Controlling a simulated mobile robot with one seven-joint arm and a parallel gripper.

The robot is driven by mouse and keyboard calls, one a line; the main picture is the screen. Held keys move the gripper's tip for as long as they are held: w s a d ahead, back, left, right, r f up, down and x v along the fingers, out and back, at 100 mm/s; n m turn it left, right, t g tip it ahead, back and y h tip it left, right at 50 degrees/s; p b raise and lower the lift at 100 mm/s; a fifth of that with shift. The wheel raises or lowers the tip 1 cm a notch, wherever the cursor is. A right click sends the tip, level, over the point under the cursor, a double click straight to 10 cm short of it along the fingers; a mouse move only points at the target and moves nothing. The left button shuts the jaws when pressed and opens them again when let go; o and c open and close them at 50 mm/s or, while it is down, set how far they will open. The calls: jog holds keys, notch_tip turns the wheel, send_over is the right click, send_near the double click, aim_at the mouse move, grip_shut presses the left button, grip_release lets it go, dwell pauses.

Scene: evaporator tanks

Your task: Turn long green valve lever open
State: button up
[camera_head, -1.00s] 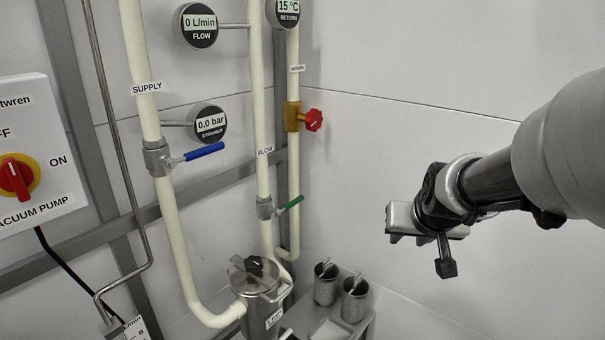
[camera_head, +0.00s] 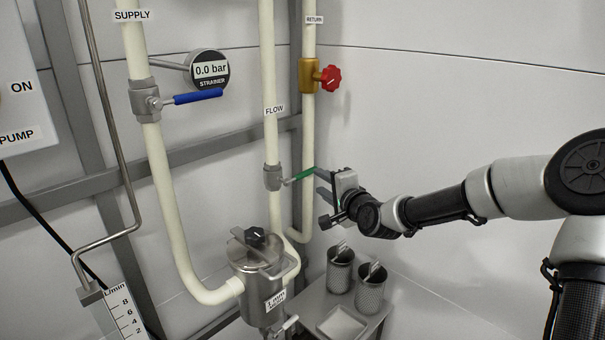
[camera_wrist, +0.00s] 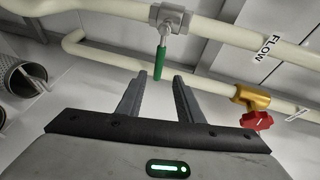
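The green valve lever (camera_head: 305,173) sticks out to the right and slightly up from a grey valve body (camera_head: 273,177) on the cream FLOW pipe. In the wrist view the green lever (camera_wrist: 160,63) lies just beyond the fingertips, near the line between them. My gripper (camera_head: 320,182) is at the lever's right end in the head view. Its two fingers (camera_wrist: 156,82) are apart with nothing between them. In the head view a finger overlaps the lever's end, and I cannot tell from there whether they touch.
A red knob (camera_head: 331,78) on a brass valve is above my gripper. A blue lever (camera_head: 198,97) is on the SUPPLY pipe at left. Below stand a steel strainer pot (camera_head: 257,275) and two perforated baskets (camera_head: 369,290) on a shelf. The wall at right is clear.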

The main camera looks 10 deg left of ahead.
aim_at(301, 176)
jog(key=x, duration=1.5)
jog(key=shift+f+b, duration=0.2)
jog(key=shift+b, duration=0.25)
grip_shut()
